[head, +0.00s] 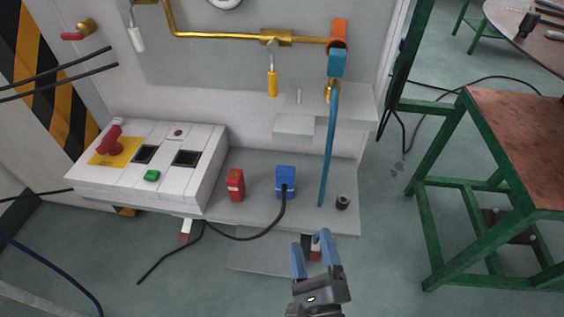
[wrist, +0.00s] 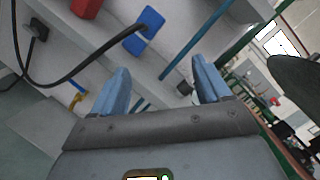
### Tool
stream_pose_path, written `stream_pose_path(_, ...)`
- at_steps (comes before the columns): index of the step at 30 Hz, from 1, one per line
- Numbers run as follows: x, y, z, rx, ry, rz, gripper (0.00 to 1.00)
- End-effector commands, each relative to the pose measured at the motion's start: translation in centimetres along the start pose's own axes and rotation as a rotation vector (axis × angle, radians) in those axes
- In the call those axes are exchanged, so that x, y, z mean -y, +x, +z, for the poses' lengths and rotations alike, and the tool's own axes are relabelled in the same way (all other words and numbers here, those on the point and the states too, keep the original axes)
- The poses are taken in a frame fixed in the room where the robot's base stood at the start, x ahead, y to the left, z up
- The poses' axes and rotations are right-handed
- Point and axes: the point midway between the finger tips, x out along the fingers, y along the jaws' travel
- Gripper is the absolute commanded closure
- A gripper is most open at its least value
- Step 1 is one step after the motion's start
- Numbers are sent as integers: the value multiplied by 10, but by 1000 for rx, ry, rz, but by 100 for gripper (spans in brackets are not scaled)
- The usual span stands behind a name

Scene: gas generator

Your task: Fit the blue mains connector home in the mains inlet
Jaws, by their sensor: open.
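The blue mains connector (head: 286,179) stands on the grey shelf (head: 260,211), with a black cable running from it to the left and down over the front edge. It also shows in the wrist view (wrist: 144,31), beyond my fingers. My gripper (head: 315,243) is open and empty, below and in front of the shelf, to the right of the connector and apart from it. In the wrist view its blue fingers (wrist: 158,88) are spread with nothing between them. Two dark square openings (head: 186,158) are in the white sloped panel on the left; I cannot tell which one is the mains inlet.
A red block (head: 235,185) stands left of the connector. A blue hose (head: 329,150) hangs to its right, near a small dark cylinder (head: 343,202). The panel has a red knob (head: 112,137) and green button (head: 152,176). A green-legged table (head: 520,120) stands at right.

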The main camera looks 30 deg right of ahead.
Motion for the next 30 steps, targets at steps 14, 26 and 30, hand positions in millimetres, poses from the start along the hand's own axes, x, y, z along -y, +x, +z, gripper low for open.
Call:
stream_pose_path(14, -16, 118, 54, -188, 825, -164, 23)
stream_pose_path(26, -14, 155, 45, -197, 854, -174, 23)
stream_pose_path(30, -10, 175, 39, -196, 853, -175, 23)
